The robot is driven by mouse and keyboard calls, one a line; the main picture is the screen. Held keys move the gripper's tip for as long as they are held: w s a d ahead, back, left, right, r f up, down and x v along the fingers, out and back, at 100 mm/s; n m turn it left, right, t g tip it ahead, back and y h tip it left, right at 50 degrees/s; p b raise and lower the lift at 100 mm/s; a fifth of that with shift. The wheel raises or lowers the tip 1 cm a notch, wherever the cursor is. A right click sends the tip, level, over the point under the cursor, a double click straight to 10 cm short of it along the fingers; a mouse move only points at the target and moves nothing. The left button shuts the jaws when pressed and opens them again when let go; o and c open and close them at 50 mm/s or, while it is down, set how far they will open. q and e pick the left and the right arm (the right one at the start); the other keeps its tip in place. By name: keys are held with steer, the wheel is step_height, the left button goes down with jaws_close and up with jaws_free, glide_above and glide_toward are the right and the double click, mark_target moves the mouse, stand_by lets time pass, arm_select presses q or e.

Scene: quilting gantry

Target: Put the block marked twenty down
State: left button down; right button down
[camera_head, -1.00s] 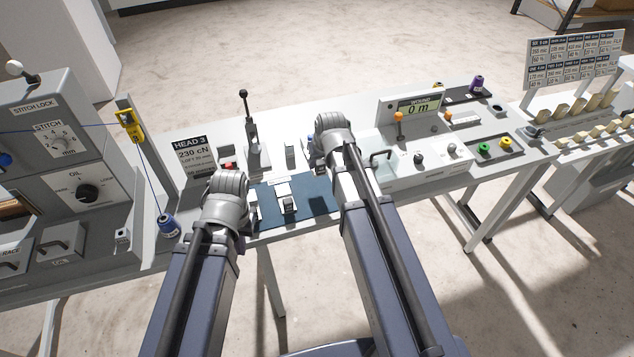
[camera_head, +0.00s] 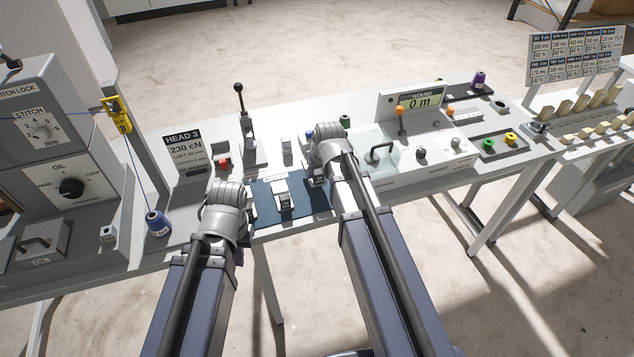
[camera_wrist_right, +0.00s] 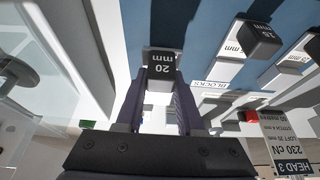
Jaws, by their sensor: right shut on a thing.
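The block marked twenty (camera_wrist_right: 164,66) is dark, with "20 mm" in white on its face. It sits between the fingers of my right gripper (camera_wrist_right: 160,90), which is shut on it, over or at a white pad by the blue mat's edge. Whether it touches the pad cannot be told. In the head view my right gripper (camera_head: 316,174) is at the right end of the blue mat (camera_head: 262,206), largely hidden by its wrist. My left gripper (camera_head: 250,212) is at the mat's left edge; its fingers are hidden behind its wrist.
Another dark block (camera_wrist_right: 259,40), marked 15 mm, stands on a white pad on the mat. A black-knobbed lever (camera_head: 241,110) rises behind the mat. A clear cover with a handle (camera_head: 379,153) is right of my right gripper.

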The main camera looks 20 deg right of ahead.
steer(key=shift+f+b, duration=1.35)
steer(key=shift+f, duration=0.3)
steer(key=shift+f, duration=0.2)
steer(key=c, duration=0.5)
jaws_free()
steer(key=shift+r, duration=0.2)
steer(key=p+v, duration=1.1)
steer(key=v, duration=0.1)
steer(key=s+a+n+g, duration=0.1)
steer(key=s+a, duration=0.3)
steer(key=s, duration=0.1)
steer(key=s+a+f+n+g+h, duration=0.1)
steer(key=s+a+g, duration=0.1)
steer(key=s+a, duration=0.3)
steer(key=s+a+n+g, duration=0.1)
steer(key=s+a+g, duration=0.1)
steer(key=s+a, duration=0.3)
steer(key=shift+s+f+h, duration=0.25)
steer(key=shift+s+h, duration=0.05)
steer(key=shift+s, duration=0.1)
